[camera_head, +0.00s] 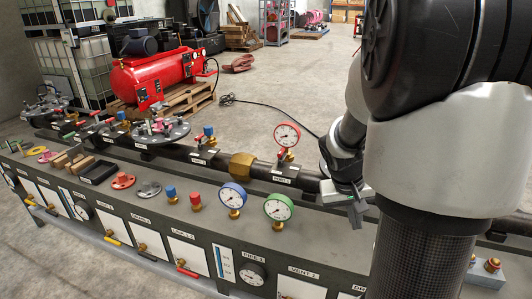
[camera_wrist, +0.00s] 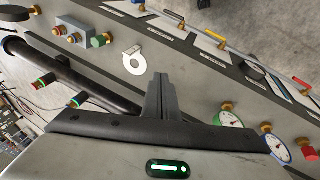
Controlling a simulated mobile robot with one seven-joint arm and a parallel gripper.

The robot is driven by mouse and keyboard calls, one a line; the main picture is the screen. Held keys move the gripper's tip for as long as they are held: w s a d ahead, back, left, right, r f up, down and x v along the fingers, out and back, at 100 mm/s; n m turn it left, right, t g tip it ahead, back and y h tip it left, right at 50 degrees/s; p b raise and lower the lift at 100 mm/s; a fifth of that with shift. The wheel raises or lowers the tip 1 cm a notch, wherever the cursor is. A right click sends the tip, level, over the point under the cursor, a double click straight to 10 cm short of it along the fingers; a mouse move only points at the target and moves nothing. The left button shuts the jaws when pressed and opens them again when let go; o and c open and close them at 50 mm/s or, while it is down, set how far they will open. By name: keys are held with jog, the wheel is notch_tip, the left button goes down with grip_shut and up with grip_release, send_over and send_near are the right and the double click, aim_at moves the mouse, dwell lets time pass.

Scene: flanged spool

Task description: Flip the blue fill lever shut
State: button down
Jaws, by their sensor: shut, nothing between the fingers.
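My gripper (camera_head: 357,212) is shut and empty, low over the right part of the grey bench beside the black pipe. In the wrist view its closed fingers (camera_wrist: 160,85) point at the bench top, with nothing between them. A small blue-topped brass fitting (camera_head: 209,133) stands on the pipe, well left of my gripper. A blue-capped brass fitting (camera_head: 171,193) stands on the bench front. I cannot tell whether either is the fill lever, and no lever marked fill is readable. My arm hides part of the bench at the right.
A red-rimmed gauge (camera_head: 287,136) rises from the pipe left of my gripper. Blue (camera_head: 233,196) and green (camera_head: 278,208) gauges stand along the front. In the wrist view a white ring-shaped piece (camera_wrist: 134,61) lies beyond the fingertips, near a green knob (camera_wrist: 101,40).

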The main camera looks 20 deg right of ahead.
jog(key=s+d+f+m+g+b, duration=0.1)
jog(key=s+d+f+b, duration=0.1)
jog(key=f, duration=0.9)
jog(key=s+d+f+g+b, duration=0.1)
jog(key=s+d+f+b, duration=0.2)
jog(key=f, duration=0.9)
jog(key=s+d+f+m+g+b, duration=0.1)
jog(key=s+d+f+b, duration=0.2)
jog(key=s+d+f, duration=0.3)
jog(key=d+f, duration=0.3)
jog(key=f, duration=0.2)
jog(key=shift+d+f+m+g+y, duration=0.15)
jog(key=shift+f+m+g+y, duration=0.15)
jog(key=shift+f+y, duration=0.1)
jog(key=s+d+f+b, duration=0.3)
jog(key=d+f, duration=0.3)
jog(key=f, duration=0.3)
jog(key=shift+s+b, duration=0.3)
jog(key=shift+s, duration=0.5)
